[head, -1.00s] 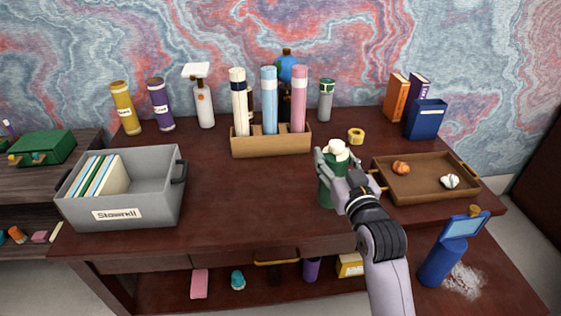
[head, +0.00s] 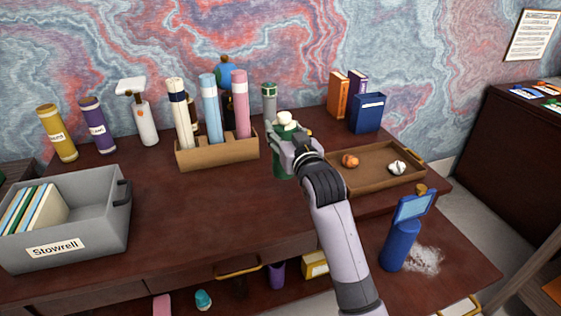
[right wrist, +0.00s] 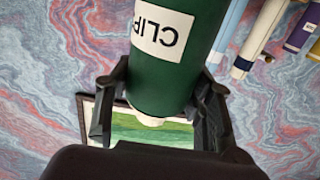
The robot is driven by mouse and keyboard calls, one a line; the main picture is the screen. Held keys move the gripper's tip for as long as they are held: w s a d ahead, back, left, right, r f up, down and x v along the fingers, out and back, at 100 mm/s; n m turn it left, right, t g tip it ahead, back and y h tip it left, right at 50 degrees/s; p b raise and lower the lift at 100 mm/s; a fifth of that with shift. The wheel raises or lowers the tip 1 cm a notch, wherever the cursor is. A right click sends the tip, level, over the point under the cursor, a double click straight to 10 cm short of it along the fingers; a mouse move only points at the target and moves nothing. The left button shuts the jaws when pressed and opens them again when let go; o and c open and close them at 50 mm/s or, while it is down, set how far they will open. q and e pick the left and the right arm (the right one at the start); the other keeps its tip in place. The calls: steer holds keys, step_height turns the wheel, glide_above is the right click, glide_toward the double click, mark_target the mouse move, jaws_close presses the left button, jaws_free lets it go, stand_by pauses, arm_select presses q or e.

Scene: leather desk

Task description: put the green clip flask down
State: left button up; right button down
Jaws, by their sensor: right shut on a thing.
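The green clip flask (head: 283,167) is upright, with a cream top, over the right part of the desk, between the wooden holder and the brown tray. My right gripper (head: 288,145) is shut around it and hides part of its body. In the right wrist view the flask (right wrist: 178,75) shows its white "CLIP" label, upside down, between the dark fingers. I cannot tell whether its base touches the desk (head: 200,208). My left gripper is out of view.
A wooden holder (head: 216,154) with rolled tubes stands left of the flask, with a grey-green bottle (head: 269,103) behind it. The brown tray (head: 374,184) holds two small items at right. A grey bin (head: 80,225) is at left. The desk's middle is clear.

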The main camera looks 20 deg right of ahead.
step_height(320, 180, down, 9)
steer(key=shift+r, duration=0.15)
stand_by(0.4)
steer(key=shift+b, duration=0.3)
steer(key=c, duration=0.8)
jaws_free()
steer(key=shift+o, duration=0.2)
steer(key=s, duration=1.2)
steer(key=shift+d, duration=0.2)
